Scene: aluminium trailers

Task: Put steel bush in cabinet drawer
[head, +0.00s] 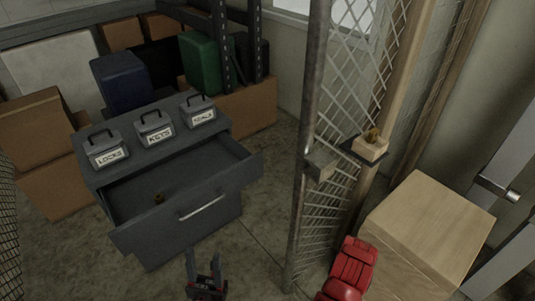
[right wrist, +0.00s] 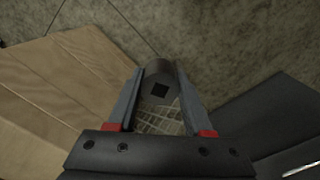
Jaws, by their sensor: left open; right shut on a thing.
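The cabinet (head: 180,245) is dark grey, with its top drawer (head: 184,221) pulled open. A small brown piece (head: 158,198) lies inside the drawer. My left gripper (head: 205,262) is open and empty in front of the cabinet, low in the head view. In the right wrist view, my right gripper (right wrist: 160,88) is shut on a grey round piece with a dark square in its end, which looks like the steel bush (right wrist: 156,74). I cannot make out my right gripper in the head view.
Boxes labelled LOCKS (head: 108,152), KEYS (head: 156,130) and SEALS (head: 200,112) stand on the cabinet. A mesh gate (head: 325,210) stands right of it. A wooden crate (head: 430,225) and a red thing (head: 348,270) are at lower right. A small ledge holds a brown piece (head: 374,135).

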